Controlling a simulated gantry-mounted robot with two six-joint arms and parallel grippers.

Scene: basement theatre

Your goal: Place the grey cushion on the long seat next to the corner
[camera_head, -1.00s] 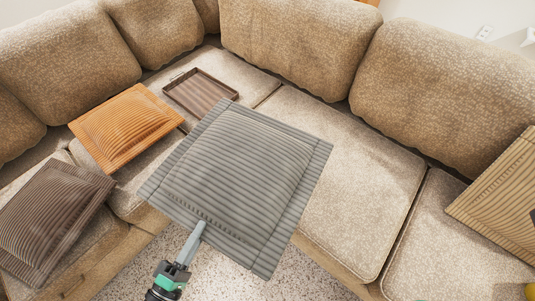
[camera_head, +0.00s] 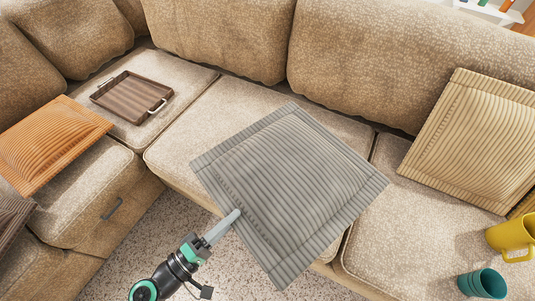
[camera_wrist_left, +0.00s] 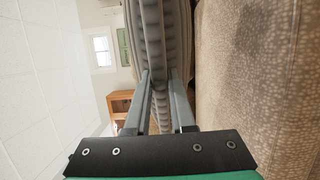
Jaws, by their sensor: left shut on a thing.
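The grey cushion (camera_head: 292,190) is ribbed and square. My left gripper (camera_head: 236,215) is shut on its near left edge and holds it up in front of the sofa. In the left wrist view the cushion (camera_wrist_left: 152,40) stands edge-on between the two fingers (camera_wrist_left: 160,105). The long seat (camera_head: 215,125) runs behind the cushion, which hides part of it. The corner seat with a brown tray (camera_head: 132,97) on it is at the upper left. My right gripper is not in view.
An orange cushion (camera_head: 50,145) lies on the left seat. A beige cushion (camera_head: 475,140) leans at the right. A yellow mug (camera_head: 512,236) and a teal cup (camera_head: 482,284) stand on the right seat. The long seat's part beside the tray is bare.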

